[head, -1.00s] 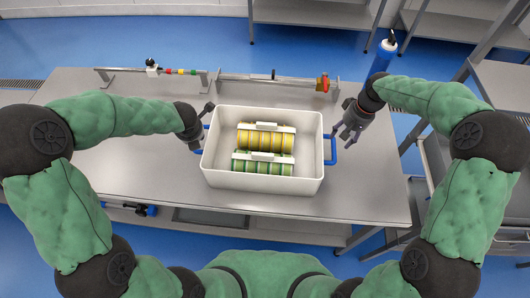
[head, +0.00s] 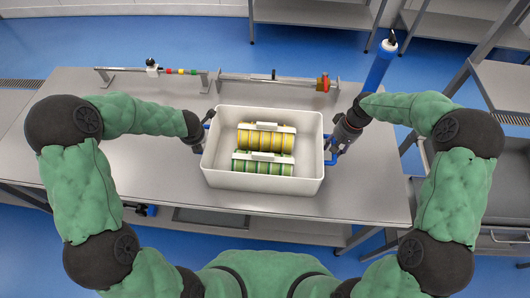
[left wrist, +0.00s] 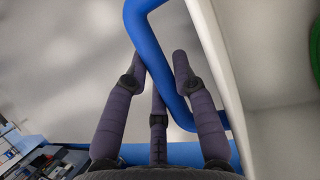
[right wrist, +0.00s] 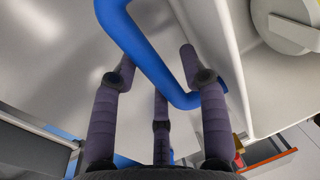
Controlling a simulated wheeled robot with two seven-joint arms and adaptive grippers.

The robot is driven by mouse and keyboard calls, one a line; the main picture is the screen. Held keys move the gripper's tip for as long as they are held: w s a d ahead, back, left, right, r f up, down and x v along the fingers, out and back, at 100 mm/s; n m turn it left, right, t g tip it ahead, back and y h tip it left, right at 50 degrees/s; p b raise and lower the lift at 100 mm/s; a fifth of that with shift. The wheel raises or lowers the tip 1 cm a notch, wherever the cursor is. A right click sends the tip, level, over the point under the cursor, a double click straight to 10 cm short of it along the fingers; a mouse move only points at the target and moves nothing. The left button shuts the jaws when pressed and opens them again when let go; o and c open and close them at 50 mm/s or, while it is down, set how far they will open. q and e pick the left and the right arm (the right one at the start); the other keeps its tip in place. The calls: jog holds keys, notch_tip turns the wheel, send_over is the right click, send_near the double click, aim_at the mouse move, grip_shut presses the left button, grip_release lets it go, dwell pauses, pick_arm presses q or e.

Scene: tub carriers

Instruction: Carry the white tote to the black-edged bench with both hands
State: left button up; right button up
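The white tote (head: 262,193) stands upright on the grey bench with yellow-ringed (head: 266,138) and green-ringed (head: 262,167) cylinders in it, each with a white bar. My left gripper (head: 199,137) is at the tote's left blue handle (head: 208,126). In the left wrist view its fingers (left wrist: 160,58) lie close on both sides of the blue bar (left wrist: 165,75); firm contact cannot be told. My right gripper (head: 338,143) is at the right blue handle (head: 331,160). In the right wrist view its fingers (right wrist: 157,58) are spread, with the blue bar (right wrist: 150,65) between them.
The grey bench (head: 110,170) has free room left of the tote. Rails with coloured pieces (head: 180,71) and a red knob (head: 322,83) run behind it. A blue cylinder (head: 379,67) stands at the back right. Grey shelving (head: 505,85) is at the right.

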pick_arm(q)
grip_shut()
pick_arm(e)
grip_shut()
pick_arm(q)
jog(key=shift+w+r, duration=0.2)
jog(key=shift+w, duration=0.05)
pick_arm(e)
jog(key=shift+w+r, duration=0.2)
pick_arm(q)
jog(key=shift+a+r, duration=0.1)
